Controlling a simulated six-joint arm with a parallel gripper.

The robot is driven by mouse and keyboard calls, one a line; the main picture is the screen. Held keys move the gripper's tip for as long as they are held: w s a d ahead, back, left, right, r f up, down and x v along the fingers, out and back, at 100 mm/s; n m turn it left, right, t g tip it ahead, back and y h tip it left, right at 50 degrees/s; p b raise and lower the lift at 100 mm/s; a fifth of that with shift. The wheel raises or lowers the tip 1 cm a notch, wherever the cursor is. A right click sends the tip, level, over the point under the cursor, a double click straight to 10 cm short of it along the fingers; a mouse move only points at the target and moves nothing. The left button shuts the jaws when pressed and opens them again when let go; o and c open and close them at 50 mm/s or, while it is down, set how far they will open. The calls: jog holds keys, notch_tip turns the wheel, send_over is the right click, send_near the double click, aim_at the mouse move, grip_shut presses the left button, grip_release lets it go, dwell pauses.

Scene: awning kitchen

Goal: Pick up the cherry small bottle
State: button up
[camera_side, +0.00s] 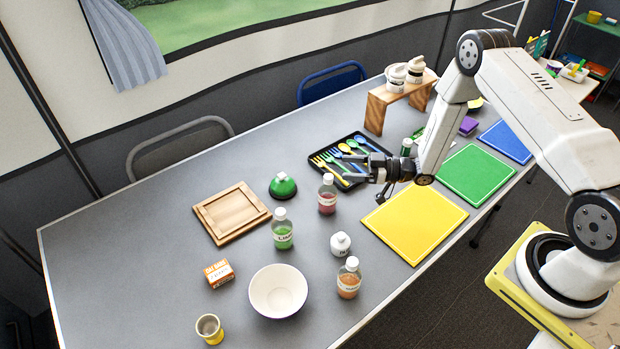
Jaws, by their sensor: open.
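A small clear bottle with red-pink contents and a white cap, which looks like the cherry small bottle (327,200), stands upright on the grey table. Its label is too small to read. My gripper (358,170) is open and empty, to the right of and slightly above the bottle in the picture, apart from it. Its fingers point left toward the bottle, over the edge of the black cutlery tray (342,141). My gripper hides part of that tray.
A green-filled bottle (282,235), white jar (340,244) and orange-filled bottle (348,284) stand nearby. A green dome-shaped thing (282,186) is left of the red bottle. A yellow board (415,222) lies right, a white bowl (278,291) in front. The left table end is clear.

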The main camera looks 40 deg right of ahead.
aim_at(321, 188)
jog(key=shift+w+a+f, duration=0.3)
jog(key=shift+f, duration=0.45)
jog(key=shift+w+a+f, duration=0.25)
jog(key=shift+a+f, duration=0.1)
jog(key=shift+f, duration=0.4)
jog(key=shift+w+a+f, duration=0.3)
jog(key=shift+f, duration=0.45)
jog(key=shift+x, duration=2.5)
grip_shut()
